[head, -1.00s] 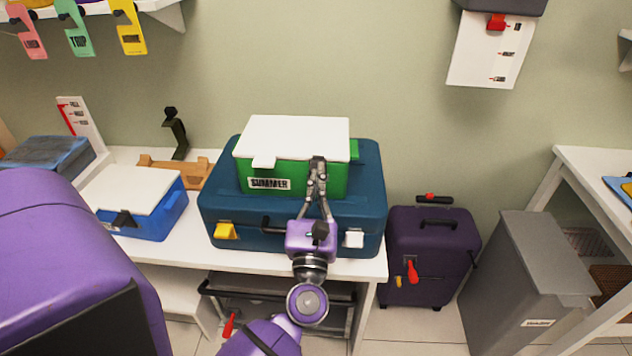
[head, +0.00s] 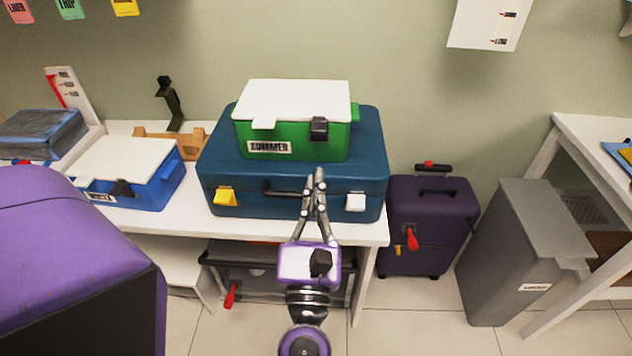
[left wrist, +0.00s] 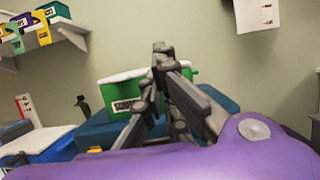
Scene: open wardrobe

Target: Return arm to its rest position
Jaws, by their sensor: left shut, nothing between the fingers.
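My left gripper (head: 318,175) is shut and empty in the head view. Its fingertips are in front of the dark teal suitcase (head: 372,170), near its handle. A green box with a white lid (head: 300,97) and a "SUMMER" label sits on top of the suitcase, beyond the fingertips. Its dark latch (head: 319,129) shows on the front. In the left wrist view the closed fingers (left wrist: 163,55) rise in front of the green box (left wrist: 185,78), hiding part of it. My right gripper is not in view.
A white table (head: 185,211) bears the suitcase and a blue box with a white lid (head: 125,160) at left. A purple suitcase (head: 430,240) and a grey bin (head: 510,250) stand on the floor at right. Tags (head: 68,8) hang at upper left. Open floor lies in front.

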